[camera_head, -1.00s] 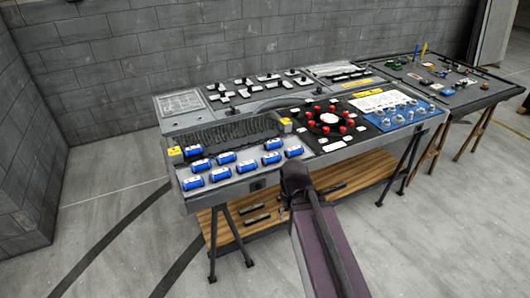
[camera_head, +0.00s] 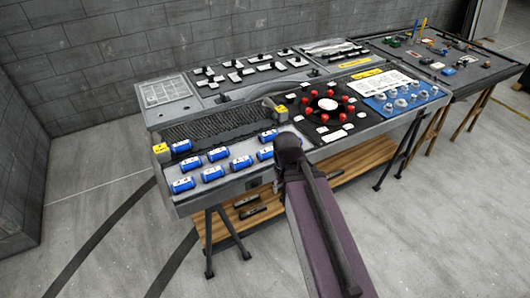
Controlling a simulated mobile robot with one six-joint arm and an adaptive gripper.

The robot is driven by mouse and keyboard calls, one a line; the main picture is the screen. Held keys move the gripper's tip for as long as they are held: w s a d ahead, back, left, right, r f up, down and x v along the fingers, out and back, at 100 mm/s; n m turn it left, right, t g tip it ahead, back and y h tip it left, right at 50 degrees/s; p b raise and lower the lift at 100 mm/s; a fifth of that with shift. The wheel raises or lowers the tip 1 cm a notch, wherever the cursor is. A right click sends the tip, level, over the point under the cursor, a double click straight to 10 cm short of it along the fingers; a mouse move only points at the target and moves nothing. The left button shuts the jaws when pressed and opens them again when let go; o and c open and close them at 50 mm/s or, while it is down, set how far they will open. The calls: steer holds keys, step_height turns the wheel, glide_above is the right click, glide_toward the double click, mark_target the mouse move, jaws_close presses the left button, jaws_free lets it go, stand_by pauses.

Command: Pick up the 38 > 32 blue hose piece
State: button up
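Several blue hose pieces with small white labels lie in loose rows on the grey front-left ledge of the workbench (camera_head: 225,190). They include a rear-left piece (camera_head: 181,146), a front-left piece (camera_head: 183,185), a front-middle piece (camera_head: 213,174), a middle piece (camera_head: 241,163) and a rear-right piece (camera_head: 268,136). The label print is too small to read, so I cannot tell which is 38 > 32. My arm rises from the bottom to a dark joint beside the right end of the rows, partly covering a right-hand piece (camera_head: 265,153). My gripper does not show.
Behind the pieces is a dark ribbed trough between yellow-marked blocks (camera_head: 160,150). To the right are a black panel with red knobs (camera_head: 327,104) and a blue fittings board (camera_head: 403,97). A wooden shelf (camera_head: 345,160) is underneath. Floor at left is clear.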

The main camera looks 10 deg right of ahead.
steer(key=o, duration=0.4)
steer(key=shift+w, duration=0.1)
steer(key=shift+o, duration=1)
steer(key=shift+w, duration=0.2)
steer(key=r+m+p, duration=0.1)
steer(key=m, duration=1.3)
glide_above(269, 150)
steer(key=shift+w+d+m, duration=0.1)
steer(key=shift+d+m, duration=0.05)
steer(key=shift+m, duration=0.15)
steer(key=shift+f, duration=0.1)
step_height(269, 150, down, 8)
steer(key=b, duration=0.8)
steer(key=shift+f, duration=0.2)
steer(key=shift+f+b, duration=0.15)
steer(key=shift+b, duration=0.25)
